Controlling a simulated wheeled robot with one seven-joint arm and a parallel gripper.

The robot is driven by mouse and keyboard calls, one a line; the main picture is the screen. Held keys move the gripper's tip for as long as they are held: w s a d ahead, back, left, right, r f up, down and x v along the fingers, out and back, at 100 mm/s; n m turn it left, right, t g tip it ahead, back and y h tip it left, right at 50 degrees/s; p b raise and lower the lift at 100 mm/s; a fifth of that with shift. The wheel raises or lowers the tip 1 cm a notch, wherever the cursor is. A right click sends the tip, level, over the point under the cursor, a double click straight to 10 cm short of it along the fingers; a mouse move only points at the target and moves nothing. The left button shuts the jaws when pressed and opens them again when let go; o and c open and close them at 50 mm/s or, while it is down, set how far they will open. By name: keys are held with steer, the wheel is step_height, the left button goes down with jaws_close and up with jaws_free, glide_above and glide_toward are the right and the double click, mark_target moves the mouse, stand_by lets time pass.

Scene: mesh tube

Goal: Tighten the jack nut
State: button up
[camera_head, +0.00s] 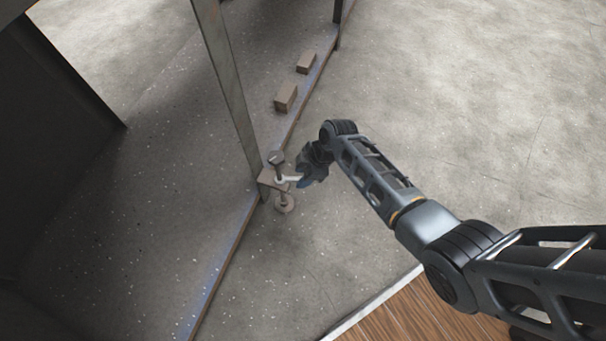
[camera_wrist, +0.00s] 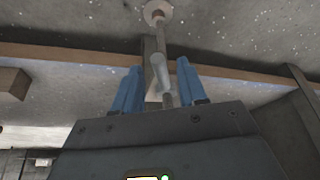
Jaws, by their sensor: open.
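The jack stands at the base of an upright metal post in the head view. It has a threaded rod with a dark knob-like top (camera_head: 276,157) and a round foot (camera_head: 285,205) near the floor. A pale wrench-like handle, seemingly on the jack nut (camera_head: 288,179), sticks out right toward my gripper (camera_head: 303,181). In the wrist view the round foot (camera_wrist: 157,12) is at the top, and the pale handle (camera_wrist: 161,75) lies between the blue fingers of my gripper (camera_wrist: 159,68). The fingers are open, with gaps on both sides. The nut itself is too small to make out clearly.
The post (camera_head: 228,90) rises beside a bracket (camera_head: 267,179) on a long low rail (camera_head: 222,262). Two brown blocks (camera_head: 286,97) (camera_head: 306,62) lie farther along it. A dark panel (camera_head: 60,120) stands left. The concrete floor right of the rail (camera_head: 470,110) is clear.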

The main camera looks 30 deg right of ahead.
jaws_close()
stand_by(0.3)
stand_by(0.4)
